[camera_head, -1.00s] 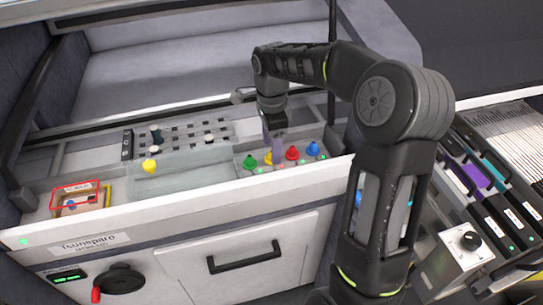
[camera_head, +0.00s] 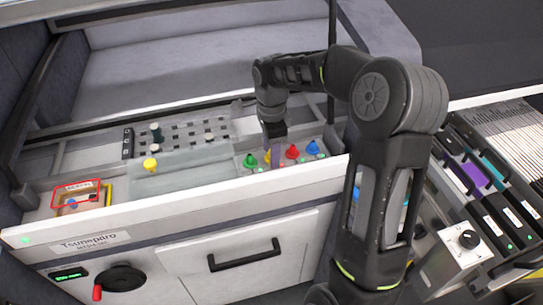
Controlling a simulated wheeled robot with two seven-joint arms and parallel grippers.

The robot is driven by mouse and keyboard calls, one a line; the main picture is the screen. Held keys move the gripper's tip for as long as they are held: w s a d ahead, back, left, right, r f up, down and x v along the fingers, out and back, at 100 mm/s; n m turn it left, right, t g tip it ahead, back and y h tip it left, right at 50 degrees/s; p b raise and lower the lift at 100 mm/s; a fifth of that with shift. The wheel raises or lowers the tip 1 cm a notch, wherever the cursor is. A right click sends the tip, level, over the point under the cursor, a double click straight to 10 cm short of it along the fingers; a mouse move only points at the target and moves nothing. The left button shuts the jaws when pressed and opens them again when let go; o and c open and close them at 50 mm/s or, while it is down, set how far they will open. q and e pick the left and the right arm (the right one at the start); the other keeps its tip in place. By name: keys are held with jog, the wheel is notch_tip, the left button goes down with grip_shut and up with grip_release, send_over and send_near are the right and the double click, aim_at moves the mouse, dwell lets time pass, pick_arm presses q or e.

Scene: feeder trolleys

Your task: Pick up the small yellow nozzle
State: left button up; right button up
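The small yellow nozzle (camera_head: 267,158) stands in the row of coloured nozzles, mostly hidden behind my gripper. A green nozzle (camera_head: 250,161) is on its left, a red one (camera_head: 292,152) and a blue one (camera_head: 313,148) on its right. My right gripper (camera_head: 275,160) points down at the yellow nozzle, its fingers level with the row. Its fingers are too small and overlapped to show whether they are open or shut. My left gripper is out of view.
A holed grey plate (camera_head: 180,136) with several small pegs lies behind the translucent plate. A red-and-yellow-edged box (camera_head: 107,196) sits at the left end. The white front wall (camera_head: 180,208) of the drawer runs close in front of the nozzles. A dark post stands behind my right arm.

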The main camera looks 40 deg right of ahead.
grip_shut()
dwell(0.3)
jog(key=shift+r, duration=0.1)
notch_tip(320, 180, up, 10)
jog(key=shift+f+b, duration=0.1)
jog(key=shift+b, duration=0.4)
dwell(0.5)
